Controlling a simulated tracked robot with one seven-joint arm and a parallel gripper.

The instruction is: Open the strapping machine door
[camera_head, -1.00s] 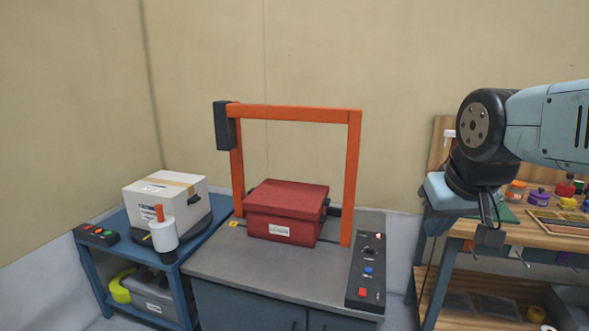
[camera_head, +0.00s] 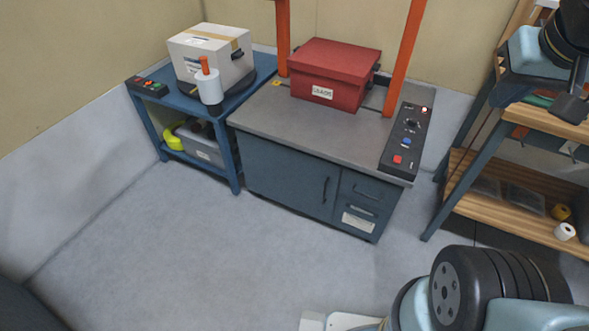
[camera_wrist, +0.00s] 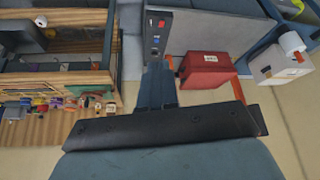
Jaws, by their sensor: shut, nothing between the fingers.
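The strapping machine (camera_head: 255,125) is a blue-grey cabinet with a grey top. Its door (camera_head: 285,178) is a wide front panel, closed, with a dark vertical handle (camera_head: 325,190) near its right edge. My gripper (camera_head: 570,108) is at the upper right of the head view, partly cut off by the frame. It is shut and empty, well apart from the door and handle, in front of the wooden workbench. In the wrist view the shut fingers (camera_wrist: 157,75) point toward the control panel; the door handle cannot be made out there.
A red box (camera_head: 335,75) sits on the machine top under the orange frame (camera_head: 405,55). A control panel (camera_head: 405,138) lies along the right edge. A blue side table (camera_head: 262,65) stands left, a wooden shelf bench (camera_head: 500,205) right. The floor before the door is clear.

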